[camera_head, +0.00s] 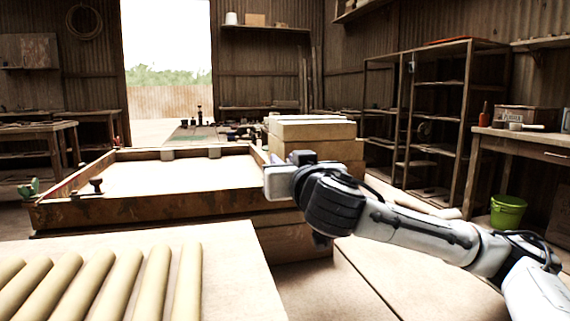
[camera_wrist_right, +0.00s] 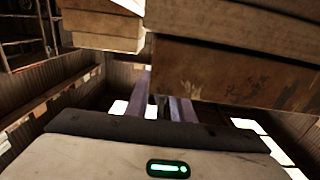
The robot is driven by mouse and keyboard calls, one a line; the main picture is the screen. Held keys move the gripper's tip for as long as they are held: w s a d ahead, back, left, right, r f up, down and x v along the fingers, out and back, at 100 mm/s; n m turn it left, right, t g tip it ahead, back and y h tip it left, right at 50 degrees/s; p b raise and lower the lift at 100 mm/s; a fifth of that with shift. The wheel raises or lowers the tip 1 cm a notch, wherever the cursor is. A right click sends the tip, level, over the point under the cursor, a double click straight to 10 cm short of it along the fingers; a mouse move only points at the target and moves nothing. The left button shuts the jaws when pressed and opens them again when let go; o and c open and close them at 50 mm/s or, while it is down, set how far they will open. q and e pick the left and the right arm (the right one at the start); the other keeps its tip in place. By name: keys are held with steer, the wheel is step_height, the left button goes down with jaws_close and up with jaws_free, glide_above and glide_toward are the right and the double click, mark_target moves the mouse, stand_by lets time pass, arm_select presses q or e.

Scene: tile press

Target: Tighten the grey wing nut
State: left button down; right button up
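A wide wooden press frame (camera_head: 150,210) with a pale flat bed stands left of centre in the head view. A small dark grey winged piece, which looks like the grey wing nut (camera_head: 96,185), stands upright at its front left edge. A green winged piece (camera_head: 28,188) sits at the frame's left corner. My right gripper (camera_head: 272,182) is at the frame's right end, well away from the grey wing nut. Its fingers (camera_wrist_right: 168,106) show partly in the wrist view below a wooden beam; whether they are apart is unclear. My left gripper is out of view.
Several tan rolls (camera_head: 128,285) lie on a pale board in the front left. Stacked wooden blocks (camera_head: 312,132) stand behind my right gripper. A shelf rack (camera_head: 437,120), a workbench (camera_head: 535,138) and a green bucket (camera_head: 507,212) are at the right.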

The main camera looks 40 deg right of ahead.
steer(key=shift+o, duration=0.9)
